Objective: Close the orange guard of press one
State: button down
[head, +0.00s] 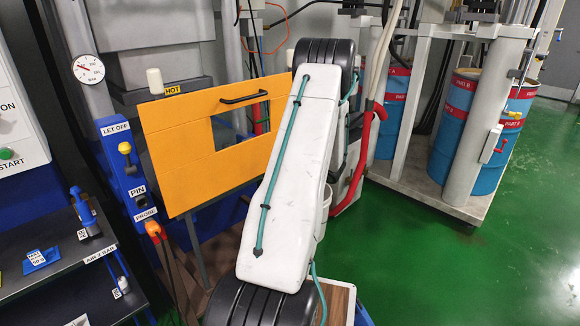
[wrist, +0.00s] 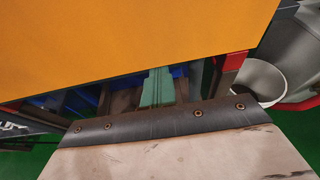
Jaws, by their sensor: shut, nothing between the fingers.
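The orange guard (head: 185,150) is a flat panel with a black handle (head: 244,97) and a small window, in front of the grey press in the head view. I cannot tell how far it stands from its frame. In the wrist view the guard (wrist: 120,40) fills the top, its lower edge slanting up to the right. My gripper (wrist: 160,84) shows there as shut, empty fingers with green faces, pointing at that lower edge. The fingertips end at the edge or pass behind it; contact is unclear. In the head view my white arm hides the gripper and overlaps the guard's right side.
Left of the guard stands a blue post (head: 124,165) with a yellow knob and labels, below a dial gauge (head: 88,69). A dark shelf (head: 70,265) is at lower left. Blue drums (head: 457,125) stand on a platform at right. Green floor is clear at lower right.

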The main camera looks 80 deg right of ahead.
jog(key=s+a, duration=0.4)
jog(key=s, duration=0.4)
jog(key=shift+a+f, duration=0.3)
jog(key=shift+a, duration=0.1)
